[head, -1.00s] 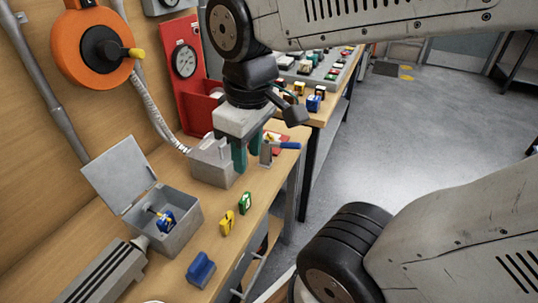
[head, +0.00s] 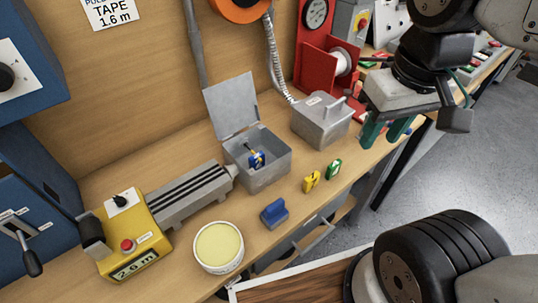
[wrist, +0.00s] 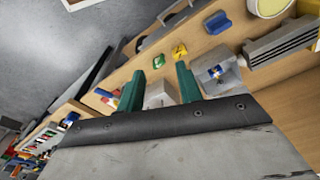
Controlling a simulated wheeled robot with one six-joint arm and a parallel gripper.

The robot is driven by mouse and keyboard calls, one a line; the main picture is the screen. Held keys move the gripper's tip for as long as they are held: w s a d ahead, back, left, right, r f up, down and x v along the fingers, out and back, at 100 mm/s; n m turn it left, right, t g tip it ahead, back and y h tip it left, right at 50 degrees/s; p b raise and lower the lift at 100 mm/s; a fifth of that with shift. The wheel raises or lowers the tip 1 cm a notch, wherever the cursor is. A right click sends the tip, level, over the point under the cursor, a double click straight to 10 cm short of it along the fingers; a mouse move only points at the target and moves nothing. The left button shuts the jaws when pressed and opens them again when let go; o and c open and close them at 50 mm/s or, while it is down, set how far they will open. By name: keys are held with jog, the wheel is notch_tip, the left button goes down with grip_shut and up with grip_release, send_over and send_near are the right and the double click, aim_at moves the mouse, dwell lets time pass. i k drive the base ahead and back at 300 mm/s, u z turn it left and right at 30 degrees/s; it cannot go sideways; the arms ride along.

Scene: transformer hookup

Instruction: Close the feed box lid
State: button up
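The feed box (head: 268,173) is a small grey metal box on the bench, with its lid (head: 232,105) standing open and leaning back toward the wall. A blue and yellow part (head: 256,160) sits inside it. The box also shows in the wrist view (wrist: 228,75), beyond one fingertip. My gripper (head: 387,131) has green fingers, spread apart with nothing between them. It hangs at the right of the box, above the bench's front edge. In the wrist view the two fingers (wrist: 160,82) stand clearly apart.
A closed grey box with a handle (head: 322,120) stands between the feed box and my gripper. Yellow (head: 311,181) and green (head: 334,168) tags, a blue block (head: 274,213) and a round tub (head: 219,246) lie in front. A yellow measuring unit (head: 128,240) is at left.

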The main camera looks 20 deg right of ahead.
aim_at(231, 104)
jog(key=u, duration=0.05)
jog(key=k, duration=1)
jog(key=z, duration=1)
jog(key=i, duration=0.9)
jog(key=u, duration=1.65)
jog(key=i, duration=0.5)
jog(key=u, duration=0.05)
